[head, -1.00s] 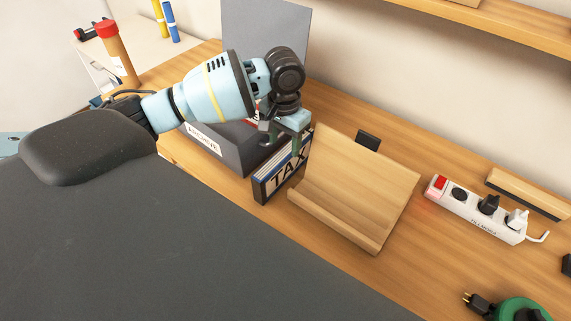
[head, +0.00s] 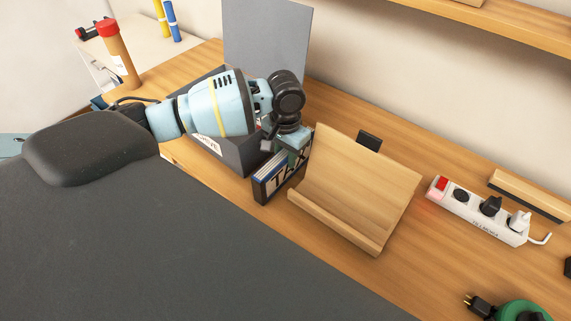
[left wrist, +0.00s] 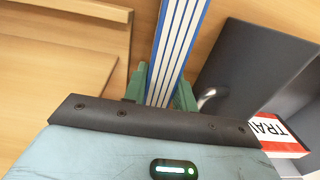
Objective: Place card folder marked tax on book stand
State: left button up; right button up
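In the left wrist view, the green fingers (left wrist: 160,88) sit close against both faces of the blue-and-white striped folder (left wrist: 178,40). They look shut on it. The stand's ledge is empty. My right gripper is not in view.
A dark box labelled ARCHIVE (head: 238,152) stands directly left of the folder, and a grey panel (head: 265,45) rises behind. A white power strip (head: 478,210) lies right of the stand. A shelf (head: 500,28) overhangs at upper right.

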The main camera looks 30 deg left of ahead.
pick_arm(q)
grip_shut()
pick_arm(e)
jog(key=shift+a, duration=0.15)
pick_arm(q)
jog(key=shift+r, duration=0.1)
